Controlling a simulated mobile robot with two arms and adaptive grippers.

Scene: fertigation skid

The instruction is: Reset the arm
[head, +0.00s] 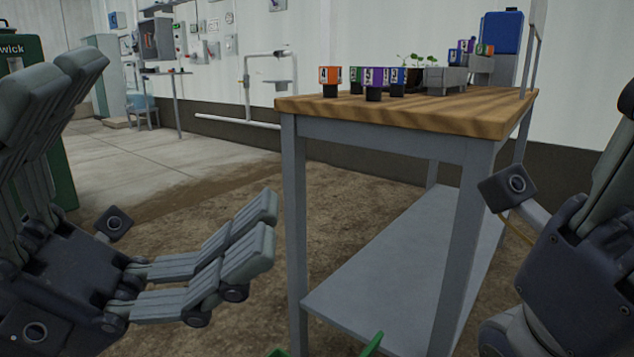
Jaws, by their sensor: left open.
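My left gripper (182,138) fills the left side of the head view. Its grey fingers are spread wide, one set up at the left edge and one set reaching toward the workbench leg, with nothing between them. My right gripper (590,265) shows only in part at the right edge. Its dark body and part of one finger are in view, and its fingertips are out of frame.
A workbench with a wooden top (420,112) and a grey lower shelf (385,270) stands between my grippers. An orange-topped piece (330,75), several other coloured ones and a grey planter (446,79) stand on it. Open floor (160,150) lies behind at left.

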